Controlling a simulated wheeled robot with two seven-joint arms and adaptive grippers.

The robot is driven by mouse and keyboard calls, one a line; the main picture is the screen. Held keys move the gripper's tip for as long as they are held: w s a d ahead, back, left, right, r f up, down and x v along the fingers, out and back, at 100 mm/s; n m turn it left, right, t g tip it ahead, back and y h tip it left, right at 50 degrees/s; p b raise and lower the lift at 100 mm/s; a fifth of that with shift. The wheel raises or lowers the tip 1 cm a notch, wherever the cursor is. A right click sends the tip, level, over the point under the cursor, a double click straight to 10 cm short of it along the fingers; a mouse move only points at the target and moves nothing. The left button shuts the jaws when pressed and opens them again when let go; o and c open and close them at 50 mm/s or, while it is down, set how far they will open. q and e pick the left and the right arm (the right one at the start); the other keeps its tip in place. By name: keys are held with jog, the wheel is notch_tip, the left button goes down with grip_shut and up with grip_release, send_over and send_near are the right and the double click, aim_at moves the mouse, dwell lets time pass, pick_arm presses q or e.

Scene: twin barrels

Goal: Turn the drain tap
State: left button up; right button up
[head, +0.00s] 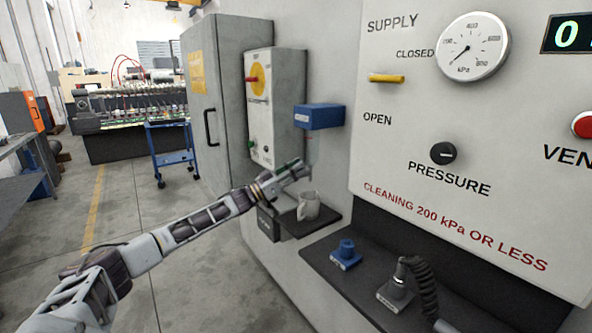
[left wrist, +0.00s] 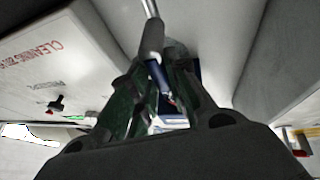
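My left gripper (head: 294,170) reaches in from the left towards the wall, beside and below a blue box (head: 319,116). In the left wrist view, its two dark green fingers (left wrist: 162,72) stand apart. A grey metal rod with a thicker sleeve (left wrist: 151,38) comes down to the fingertips; it may be the drain tap's handle, and I cannot tell whether the fingers touch it. Part of a dark blue body shows between and behind the fingers. A light grey mug (head: 308,206) stands below the gripper on a small dark shelf (head: 295,228). My right gripper is out of view.
The panel (head: 400,150) carries a yellow supply handle (head: 386,78), a gauge (head: 472,47), a pressure knob (head: 443,153) and a red button (head: 585,125). A blue fitting (head: 346,252) and a hosed coupling (head: 397,288) sit on the lower ledge.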

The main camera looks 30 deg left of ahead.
pick_arm(q)
jog(key=o, duration=0.4)
jog(key=shift+w+d+f, duration=0.1)
jog(key=shift+f, duration=0.25)
jog(key=shift+r, duration=0.15)
jog(key=shift+v, duration=5.95)
